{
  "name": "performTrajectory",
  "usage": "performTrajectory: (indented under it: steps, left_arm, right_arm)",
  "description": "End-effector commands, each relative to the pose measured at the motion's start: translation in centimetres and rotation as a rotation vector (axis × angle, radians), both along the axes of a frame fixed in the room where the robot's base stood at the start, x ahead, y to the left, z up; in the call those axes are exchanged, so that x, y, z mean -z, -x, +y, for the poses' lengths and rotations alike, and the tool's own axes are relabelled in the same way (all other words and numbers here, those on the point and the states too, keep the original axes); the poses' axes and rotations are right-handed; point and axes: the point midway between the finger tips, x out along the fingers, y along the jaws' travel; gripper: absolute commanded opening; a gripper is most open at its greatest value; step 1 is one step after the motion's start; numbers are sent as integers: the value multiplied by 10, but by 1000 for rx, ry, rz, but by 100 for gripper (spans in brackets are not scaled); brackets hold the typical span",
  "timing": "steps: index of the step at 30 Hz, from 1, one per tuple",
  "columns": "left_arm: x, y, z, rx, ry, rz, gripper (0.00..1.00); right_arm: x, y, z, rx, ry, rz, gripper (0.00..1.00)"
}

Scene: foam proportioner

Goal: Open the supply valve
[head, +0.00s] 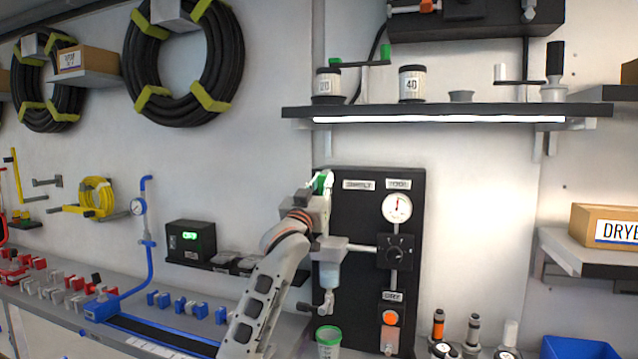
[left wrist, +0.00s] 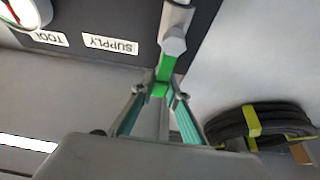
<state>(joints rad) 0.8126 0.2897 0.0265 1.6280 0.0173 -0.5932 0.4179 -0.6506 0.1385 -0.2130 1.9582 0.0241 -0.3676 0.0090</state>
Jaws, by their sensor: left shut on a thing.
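The supply valve shows in the left wrist view as a grey valve body (left wrist: 174,32) with a green lever (left wrist: 165,68) at the edge of the black panel, beside the SUPPLY label (left wrist: 110,44). My left gripper (left wrist: 158,92) is shut on the end of the green lever, with a teal-padded finger on either side. In the head view my left gripper (head: 321,186) is at the panel's upper left corner and hides most of the valve. The black panel (head: 349,278) also bears a SUPPLY label (head: 358,184). My right gripper is in neither view.
A pressure gauge (head: 397,208) and a black knob (head: 397,251) are on the panel, right of my arm. A clear cup with a green rim (head: 329,341) stands below. A lit shelf (head: 440,114) juts out above. A display box (head: 190,241) stands left of my arm.

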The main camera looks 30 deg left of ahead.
Motion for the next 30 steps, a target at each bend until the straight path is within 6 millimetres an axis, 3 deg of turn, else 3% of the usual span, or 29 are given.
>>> performTrajectory:
  steps: [18,19,21,30]
  left_arm:
    - [1,-5,2,0,32,-6,0]
    - [1,-5,2,0,32,-6,19]
    - [1,-5,2,0,32,-6,32]
    - [0,-5,2,0,30,-7,32]
  right_arm:
    - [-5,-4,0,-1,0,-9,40]
    - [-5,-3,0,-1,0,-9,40]
    - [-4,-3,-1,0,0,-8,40]
    - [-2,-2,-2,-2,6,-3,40]
